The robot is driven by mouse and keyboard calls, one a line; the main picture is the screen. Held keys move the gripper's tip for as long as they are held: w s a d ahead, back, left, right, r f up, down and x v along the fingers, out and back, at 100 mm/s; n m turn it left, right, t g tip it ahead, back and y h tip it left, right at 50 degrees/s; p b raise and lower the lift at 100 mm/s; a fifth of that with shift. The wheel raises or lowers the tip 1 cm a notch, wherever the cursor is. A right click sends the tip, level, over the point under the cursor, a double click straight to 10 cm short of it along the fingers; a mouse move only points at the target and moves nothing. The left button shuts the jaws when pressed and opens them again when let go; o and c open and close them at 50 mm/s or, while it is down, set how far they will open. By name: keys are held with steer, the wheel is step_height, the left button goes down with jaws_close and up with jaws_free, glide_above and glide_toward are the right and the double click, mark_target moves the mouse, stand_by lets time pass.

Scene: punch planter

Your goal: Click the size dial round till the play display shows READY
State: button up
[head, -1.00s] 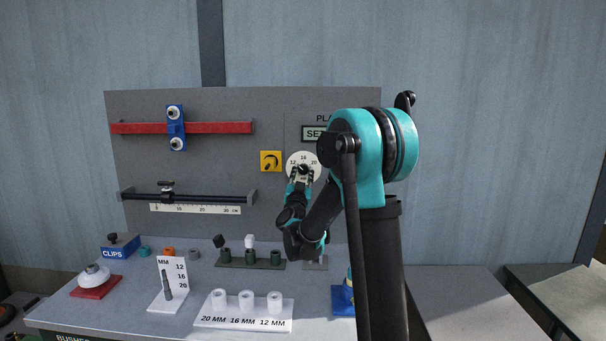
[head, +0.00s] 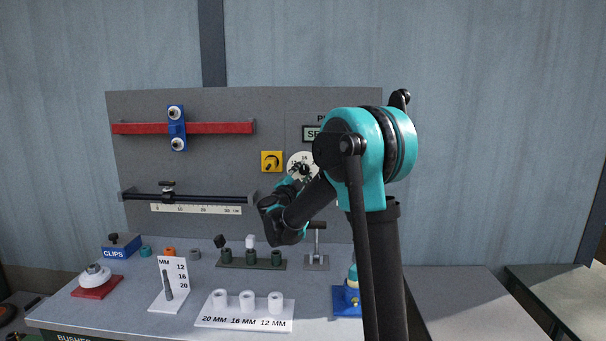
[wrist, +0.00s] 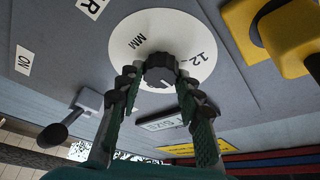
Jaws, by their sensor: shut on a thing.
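The size dial is a white disc (head: 294,158) with a black knob (head: 304,169) on the grey upright panel. In the wrist view the disc (wrist: 132,30) shows the marks 12 and MM, and the black knob (wrist: 159,66) sits between my fingertips. My gripper (wrist: 158,80) is shut on the knob, one finger on each side. The play display (head: 311,133) is above the dial in the head view. Only the letters SE show on it; my arm hides the rest.
A yellow switch (head: 271,161) is left of the dial, with a red bar (head: 220,128) and a ruler rail farther left. A T-handled lever (head: 316,240) stands below. White bushes on a labelled stand (head: 215,320) and small fixtures occupy the bench.

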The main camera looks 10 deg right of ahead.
steer(key=shift+m, duration=0.3)
steer(key=o, duration=1.2)
steer(key=shift+c, duration=0.2)
steer(key=v, duration=1.2)
steer(key=shift+a, duration=0.1)
